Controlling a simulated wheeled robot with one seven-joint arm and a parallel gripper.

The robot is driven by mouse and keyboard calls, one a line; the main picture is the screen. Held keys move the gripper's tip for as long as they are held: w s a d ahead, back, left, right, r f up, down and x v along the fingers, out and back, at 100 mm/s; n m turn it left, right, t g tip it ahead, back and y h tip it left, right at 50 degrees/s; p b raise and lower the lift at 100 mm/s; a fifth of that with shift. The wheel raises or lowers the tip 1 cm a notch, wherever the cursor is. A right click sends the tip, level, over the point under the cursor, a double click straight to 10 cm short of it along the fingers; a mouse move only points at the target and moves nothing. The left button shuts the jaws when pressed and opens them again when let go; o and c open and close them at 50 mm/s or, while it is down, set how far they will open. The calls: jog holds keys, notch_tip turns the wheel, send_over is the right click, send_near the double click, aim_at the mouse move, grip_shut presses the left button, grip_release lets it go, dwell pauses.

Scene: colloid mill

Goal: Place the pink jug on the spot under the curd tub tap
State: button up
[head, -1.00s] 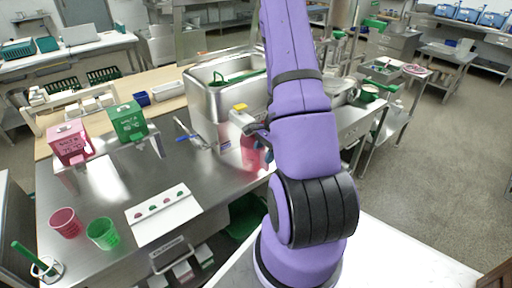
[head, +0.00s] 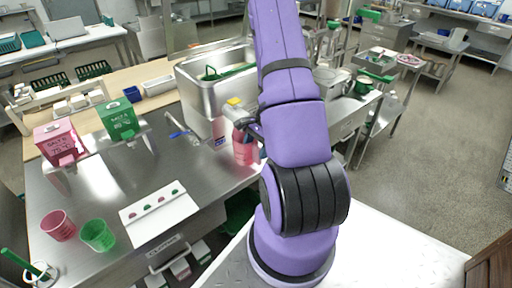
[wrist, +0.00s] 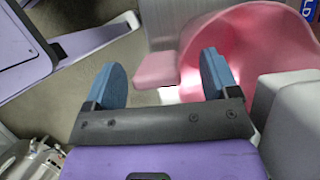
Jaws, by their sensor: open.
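The pink jug (head: 243,152) stands near the right end of the steel table, below the yellow-topped tap (head: 235,106) of the steel curd tub (head: 203,98). The spot under the jug cannot be made out. In the wrist view the jug (wrist: 240,45) fills the upper right, with its pink handle (wrist: 156,70) toward my gripper (wrist: 161,63). My two blue fingers are apart, and the handle shows between and beyond them; I see no grip on it. In the head view my arm mostly hides the gripper, just right of the jug.
A pink box (head: 58,142) and a green box (head: 119,119) sit on stands at the table's left. A pink cup (head: 58,226), a green cup (head: 98,235) and a white card (head: 158,213) lie nearer. Open floor lies to the right.

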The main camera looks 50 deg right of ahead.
jog(key=v, duration=1.2)
jog(key=w+a+r+n, duration=0.45)
jog(key=a+r, duration=0.35)
jog(key=r, duration=0.3)
jog(key=a+r+n+h, duration=0.2)
jog(key=a+r+n, duration=0.4)
jog(key=a+r, duration=0.3)
jog(key=s+a+r+n+t+h, duration=0.1)
jog(key=s+a+r+n+t, duration=0.1)
jog(key=s+a+r+n, duration=0.3)
jog(key=s+a+r+n+t+h, duration=0.1)
jog(key=s+a+r+n+t, duration=0.1)
jog(key=s+a+r+n, duration=0.2)
jog(key=s+a+n, duration=0.1)
jog(key=s+a, duration=0.2)
jog(key=a, duration=0.2)
jog(key=shift+s+r, duration=0.35)
jog(key=shift+r, duration=0.05)
